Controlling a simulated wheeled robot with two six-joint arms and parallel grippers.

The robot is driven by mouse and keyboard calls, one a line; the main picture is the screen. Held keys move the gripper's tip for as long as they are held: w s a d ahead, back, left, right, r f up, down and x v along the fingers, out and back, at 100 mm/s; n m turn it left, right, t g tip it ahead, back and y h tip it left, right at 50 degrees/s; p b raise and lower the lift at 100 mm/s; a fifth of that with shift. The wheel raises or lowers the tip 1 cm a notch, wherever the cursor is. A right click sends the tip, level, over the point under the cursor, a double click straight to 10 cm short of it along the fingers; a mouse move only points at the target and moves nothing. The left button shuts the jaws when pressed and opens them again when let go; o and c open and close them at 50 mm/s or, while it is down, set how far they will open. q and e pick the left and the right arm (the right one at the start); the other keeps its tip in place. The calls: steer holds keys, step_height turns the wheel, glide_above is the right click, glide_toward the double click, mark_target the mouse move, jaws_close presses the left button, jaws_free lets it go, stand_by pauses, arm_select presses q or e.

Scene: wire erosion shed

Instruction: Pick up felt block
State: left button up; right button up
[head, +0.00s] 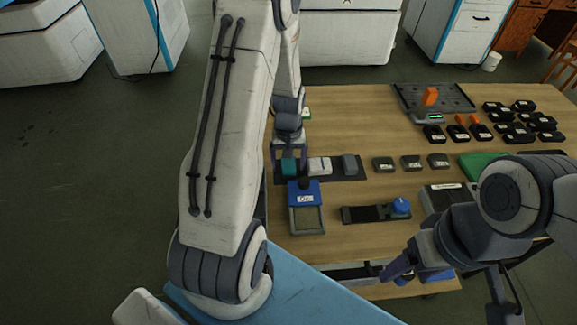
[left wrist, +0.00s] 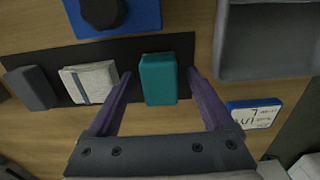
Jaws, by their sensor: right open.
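A teal block (left wrist: 158,80) stands on a dark strip (left wrist: 128,52); it also shows in the head view (head: 289,167). A white block with a grey band (left wrist: 90,82) and a dark grey block (left wrist: 31,88) stand in the same row; the head view shows the white one (head: 320,165) and the grey one (head: 350,164). I cannot tell by look which is felt. My left gripper (head: 289,158) is open, its purple fingers on either side of the teal block, with a gap on each side. My right gripper (head: 398,270) is open near the table's front edge, away from the blocks.
A blue-topped holder with a dark knob (head: 305,190) stands in front of the row. A black strip with a blue knob (head: 372,213) lies to its right. Several black pieces (head: 520,125) and a grey fixture with an orange part (head: 430,97) are at the back right.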

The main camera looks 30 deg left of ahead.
mark_target(289, 162)
arm_select(q)
jaws_close()
steer(key=shift+r, duration=0.55)
step_height(289, 162, up, 3)
steer(key=shift+w+f, duration=0.1)
steer(key=w+d+r, duration=0.1)
steer(key=d+r, duration=0.6)
steer(key=d, duration=0.4)
steer(key=shift+w+d, duration=0.3)
